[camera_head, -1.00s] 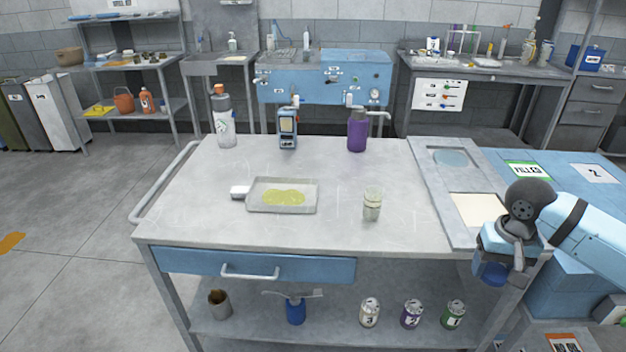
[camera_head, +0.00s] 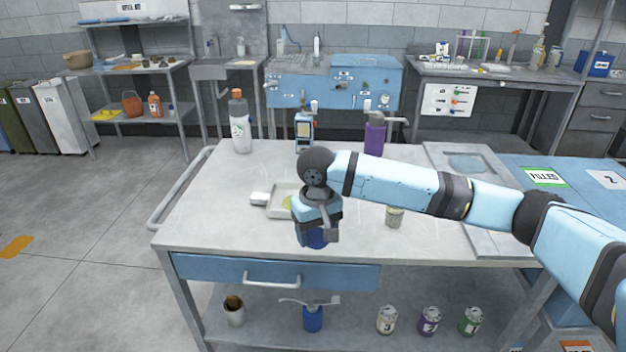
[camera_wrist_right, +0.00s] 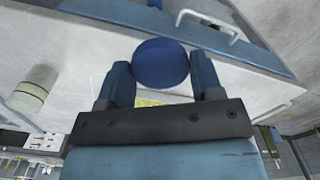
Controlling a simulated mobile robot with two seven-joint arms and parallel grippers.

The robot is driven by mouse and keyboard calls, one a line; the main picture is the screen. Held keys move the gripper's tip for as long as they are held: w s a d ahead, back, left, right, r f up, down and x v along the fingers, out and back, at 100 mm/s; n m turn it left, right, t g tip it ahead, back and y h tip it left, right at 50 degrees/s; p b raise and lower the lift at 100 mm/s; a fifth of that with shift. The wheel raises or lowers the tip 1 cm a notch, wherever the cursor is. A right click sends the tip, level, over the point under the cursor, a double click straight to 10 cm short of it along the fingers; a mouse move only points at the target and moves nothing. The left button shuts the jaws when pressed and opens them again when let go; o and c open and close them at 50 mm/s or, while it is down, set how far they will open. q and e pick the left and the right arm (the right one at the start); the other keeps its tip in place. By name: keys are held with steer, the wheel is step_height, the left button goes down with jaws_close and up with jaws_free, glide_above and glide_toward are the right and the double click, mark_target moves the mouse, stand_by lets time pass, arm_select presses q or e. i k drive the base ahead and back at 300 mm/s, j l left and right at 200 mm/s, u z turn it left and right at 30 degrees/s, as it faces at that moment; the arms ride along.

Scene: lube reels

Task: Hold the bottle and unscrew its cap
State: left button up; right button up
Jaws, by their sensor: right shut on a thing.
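My right gripper (camera_head: 318,222) hangs over the front middle of the table, pointing down. It is shut on a blue round thing (camera_head: 316,239); the wrist view shows that thing as a blue disc (camera_wrist_right: 160,63) between the two fingers (camera_wrist_right: 163,80). I cannot tell whether it is a cap or the end of a container. A pale grey bottle with an orange top (camera_head: 241,133) stands upright at the table's back left. A purple bottle (camera_head: 374,137) stands upright at the back right. Neither is touched by the gripper. My left gripper is not in view.
A shallow tray (camera_head: 276,206), partly hidden by my right arm, lies on the table (camera_head: 215,215). A small jar (camera_head: 395,216) stands just right of it, below the arm. A handheld device (camera_head: 304,131) stands at the back. The table's left part is clear.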

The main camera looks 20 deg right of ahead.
mark_target(393, 218)
steer(key=i+l, duration=0.2)
steer(key=i, duration=0.3)
steer(key=i+l+u, duration=0.1)
steer(key=i, duration=0.45)
steer(key=l, duration=0.1)
